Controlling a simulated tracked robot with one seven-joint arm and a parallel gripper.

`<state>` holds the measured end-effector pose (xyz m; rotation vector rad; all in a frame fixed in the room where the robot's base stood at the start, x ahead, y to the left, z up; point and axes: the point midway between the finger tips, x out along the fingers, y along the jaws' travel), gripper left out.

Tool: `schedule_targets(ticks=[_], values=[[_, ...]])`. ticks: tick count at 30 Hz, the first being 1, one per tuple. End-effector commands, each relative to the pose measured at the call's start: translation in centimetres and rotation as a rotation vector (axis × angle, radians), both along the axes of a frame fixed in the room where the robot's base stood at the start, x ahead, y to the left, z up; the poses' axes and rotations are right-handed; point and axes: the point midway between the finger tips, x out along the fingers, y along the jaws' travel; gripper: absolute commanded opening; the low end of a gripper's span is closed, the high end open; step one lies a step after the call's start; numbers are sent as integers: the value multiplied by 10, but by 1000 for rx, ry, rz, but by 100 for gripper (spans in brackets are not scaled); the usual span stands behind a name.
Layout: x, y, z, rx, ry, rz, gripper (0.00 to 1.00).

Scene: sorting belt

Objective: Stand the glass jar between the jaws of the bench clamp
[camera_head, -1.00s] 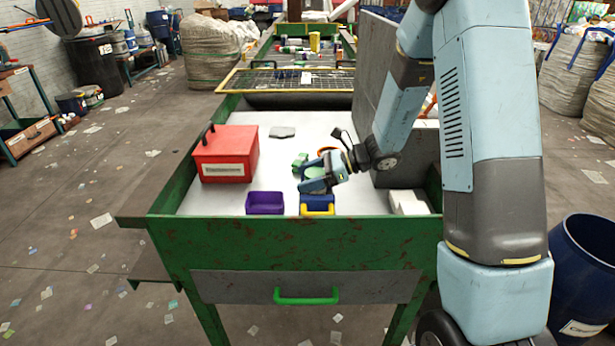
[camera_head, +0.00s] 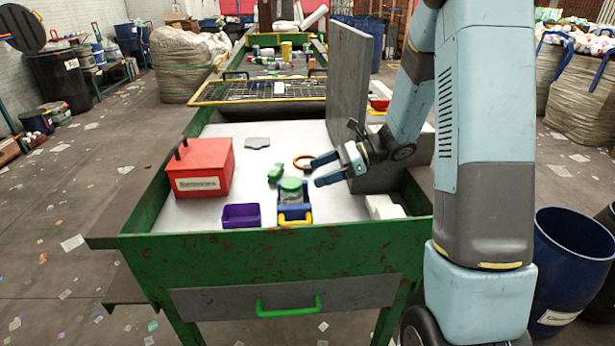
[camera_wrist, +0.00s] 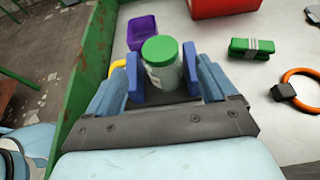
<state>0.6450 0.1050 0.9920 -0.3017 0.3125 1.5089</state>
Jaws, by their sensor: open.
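The glass jar (camera_head: 291,196), with a green lid, stands upright between the blue jaws of the bench clamp (camera_head: 295,212) near the front of the table. The clamp's yellow handle faces the front edge. My gripper (camera_head: 314,172) is open and empty, to the right of and above the jar, apart from it. The jar's base is partly hidden.
A purple bin (camera_head: 241,216) is left of the clamp, and a red box (camera_head: 200,170) stands farther left. A green block (camera_head: 275,173) and an orange ring (camera_head: 304,161) lie behind. A tall grey panel (camera_head: 348,75) and a white block (camera_head: 384,206) are on the right.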

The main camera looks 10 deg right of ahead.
Motion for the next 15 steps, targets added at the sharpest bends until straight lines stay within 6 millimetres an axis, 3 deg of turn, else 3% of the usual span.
schedule_targets(ticks=[9,15], values=[[-5,-7,8,-13,-18,16,85],[-35,-5,37,-112,-145,136,85]])
